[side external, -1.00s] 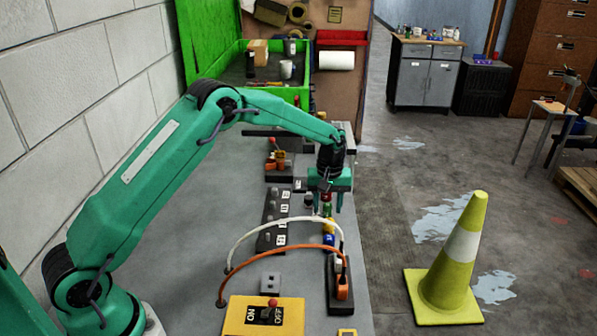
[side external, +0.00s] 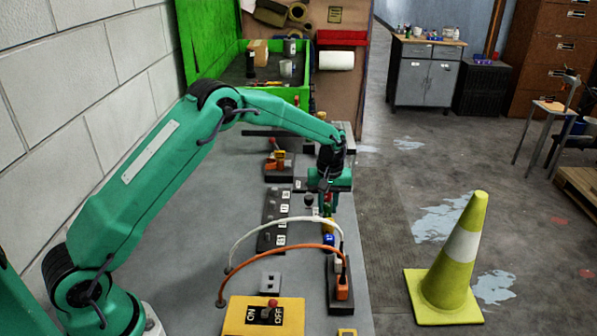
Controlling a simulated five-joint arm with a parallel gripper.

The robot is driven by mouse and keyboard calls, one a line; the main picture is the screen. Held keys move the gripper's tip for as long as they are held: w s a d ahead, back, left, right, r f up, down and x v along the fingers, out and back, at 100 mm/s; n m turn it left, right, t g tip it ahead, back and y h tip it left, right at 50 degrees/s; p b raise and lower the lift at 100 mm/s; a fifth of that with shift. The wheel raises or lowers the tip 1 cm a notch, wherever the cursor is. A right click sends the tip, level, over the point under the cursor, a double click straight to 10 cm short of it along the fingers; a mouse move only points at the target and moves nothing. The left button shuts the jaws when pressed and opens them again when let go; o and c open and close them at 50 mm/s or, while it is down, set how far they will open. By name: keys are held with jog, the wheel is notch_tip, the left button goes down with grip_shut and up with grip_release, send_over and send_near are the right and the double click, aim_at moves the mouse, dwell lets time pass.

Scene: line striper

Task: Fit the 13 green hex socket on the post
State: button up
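My gripper (side external: 334,192) points down over the right side of the grey bench, above the far end of a row of small coloured pieces. Its fingers are small and partly overlap those pieces, so whether they are open or shut on something is unclear. In the row, a yellow piece (side external: 329,225) and a blue piece (side external: 329,239) show just in front of the fingers. I cannot make out the green socket against my green gripper. A dark block with white number labels (side external: 272,221) lies left of the row. I cannot identify the post for certain.
A white cable (side external: 285,219) and an orange cable (side external: 275,250) arch over the bench in front of my gripper. A yellow ON/OFF switch box (side external: 262,316) stands at the near edge. A green bin (side external: 300,94) stands behind. A traffic cone (side external: 452,262) is on the floor.

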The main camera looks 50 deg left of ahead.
jog(key=shift+r, duration=0.8)
dwell(0.7)
jog(key=shift+r, duration=1.75)
jog(key=shift+s, duration=0.1)
jog(key=shift+s+a+r, duration=0.15)
jog(key=shift+s+r, duration=0.2)
jog(key=shift+s, duration=0.05)
jog(key=s+a+r, duration=0.1)
jog(key=s, duration=0.4)
jog(key=s+a+r, duration=0.1)
jog(key=s+r, duration=0.1)
jog(key=s, duration=0.4)
jog(key=s+r, duration=0.1)
jog(key=s, duration=0.5)
jog(key=shift+s+a+r, duration=0.2)
jog(key=shift+a+r, duration=0.2)
jog(key=shift+f, duration=0.1)
